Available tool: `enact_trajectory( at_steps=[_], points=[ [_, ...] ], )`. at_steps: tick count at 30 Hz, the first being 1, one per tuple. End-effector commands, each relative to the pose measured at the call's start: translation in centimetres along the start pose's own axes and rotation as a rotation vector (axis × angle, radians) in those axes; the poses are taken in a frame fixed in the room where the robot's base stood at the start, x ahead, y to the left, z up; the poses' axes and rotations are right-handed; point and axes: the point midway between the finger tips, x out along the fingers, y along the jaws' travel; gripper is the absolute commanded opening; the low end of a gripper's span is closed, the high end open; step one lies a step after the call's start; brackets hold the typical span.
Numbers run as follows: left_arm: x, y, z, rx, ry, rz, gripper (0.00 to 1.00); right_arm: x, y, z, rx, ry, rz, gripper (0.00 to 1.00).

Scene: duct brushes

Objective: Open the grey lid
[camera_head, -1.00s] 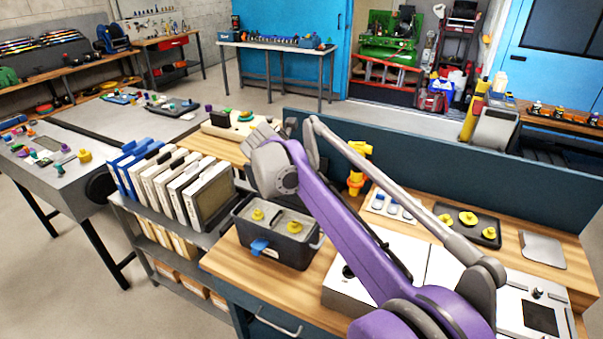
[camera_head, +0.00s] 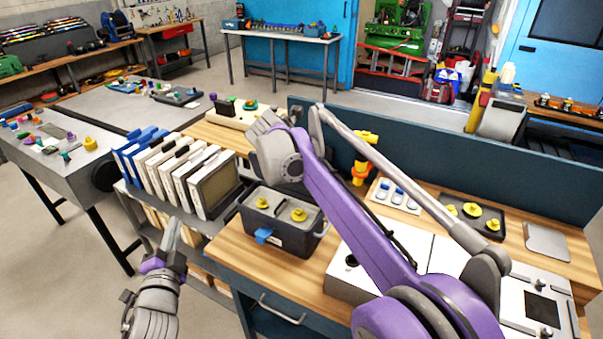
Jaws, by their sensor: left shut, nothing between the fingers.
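A dark grey case (camera_head: 292,241) stands on the near left part of the wooden bench. Its lighter grey top, the grey lid (camera_head: 283,207), lies flat and carries two yellow knobs (camera_head: 298,214). A blue latch (camera_head: 264,235) is on its front side. My left gripper (camera_head: 174,226) is at the lower left, shut and empty, pointing up, left of the case and apart from it. My right arm (camera_head: 350,215) reaches up across the middle, its wrist (camera_head: 265,130) beyond the case. The right gripper's fingers are hidden.
White and blue binders (camera_head: 180,175) stand upright on a shelf just left of the case. A white box (camera_head: 375,260) sits right of it. A yellow tool (camera_head: 362,160) and a dark tray (camera_head: 470,222) with yellow pieces are behind. Bare wood lies in front of the case.

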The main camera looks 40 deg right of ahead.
Motion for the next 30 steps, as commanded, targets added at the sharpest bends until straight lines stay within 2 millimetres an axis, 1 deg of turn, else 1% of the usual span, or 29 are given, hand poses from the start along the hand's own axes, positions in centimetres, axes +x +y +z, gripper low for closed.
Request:
enact_trajectory(
  at_steps=[1,2,3,6,9,10,12,15,19,23,30],
  points=[
    [1.5,1.5,-2.9,0.065,0.102,-0.004,0.00,-0.1,0.0,0.1,-0.001,-0.003,0.000,0.00],
    [2.1,2.3,-4.5,0.103,0.159,-0.008,0.00,-0.1,0.0,0.1,-0.001,-0.003,0.000,0.00],
    [2.7,3.5,-6.5,0.153,0.235,-0.013,0.00,-0.1,0.0,0.1,-0.001,-0.003,0.000,0.00],
    [3.4,6.6,-11.0,0.258,0.404,-0.028,0.00,-0.1,0.0,0.1,-0.001,-0.002,0.001,0.00],
    [3.4,9.3,-14.4,0.334,0.537,-0.040,0.00,-0.1,0.0,0.1,-0.001,-0.002,0.001,0.00],
    [3.3,10.0,-15.2,0.351,0.569,-0.043,0.00,-0.1,0.0,0.1,-0.001,-0.002,0.001,0.00],
    [3.0,11.2,-16.5,0.383,0.626,-0.050,0.00,-0.1,0.0,0.1,-0.001,-0.002,0.001,0.00],
    [2.9,12.2,-17.7,0.408,0.674,-0.055,0.00,-0.1,0.0,0.1,-0.001,-0.002,0.001,0.00],
    [3.5,12.7,-18.6,0.416,0.691,-0.057,0.00,-0.1,0.0,0.1,-0.001,-0.002,0.001,0.00],
    [5.2,12.8,-19.9,0.414,0.689,-0.056,0.00,-0.1,0.0,0.1,-0.002,-0.002,0.001,0.00],
    [9.2,13.2,-23.2,0.412,0.688,-0.056,0.00,-0.1,0.0,0.1,-0.002,-0.002,0.000,0.00]
  ],
)
